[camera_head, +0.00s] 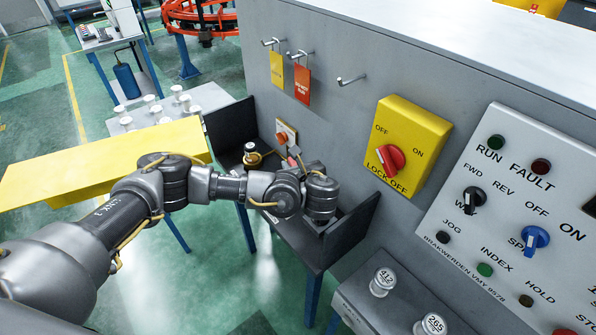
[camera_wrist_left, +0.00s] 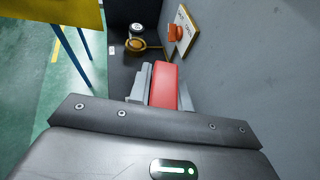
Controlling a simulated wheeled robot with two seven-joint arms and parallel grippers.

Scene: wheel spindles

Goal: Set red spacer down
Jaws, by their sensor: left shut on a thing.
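My left gripper (camera_wrist_left: 163,92) is shut on the red spacer (camera_wrist_left: 164,82), a red block that lies between its two grey fingers in the left wrist view. In the head view the gripper (camera_head: 293,164) is over the dark bench, close to the grey cabinet wall. Only a small red bit of the spacer (camera_head: 292,162) shows there, and my wrist hides the rest. I cannot tell whether the spacer touches the bench surface. My right gripper is not in view.
A dark walled bench (camera_head: 231,133) surrounds the gripper. On it stands a white-topped spool with a yellow-brown ring (camera_wrist_left: 135,43). A white panel with an orange-red knob (camera_wrist_left: 178,33) is by the wall. A yellow panel (camera_head: 95,163) lies left; numbered spools (camera_head: 382,282) stand in front.

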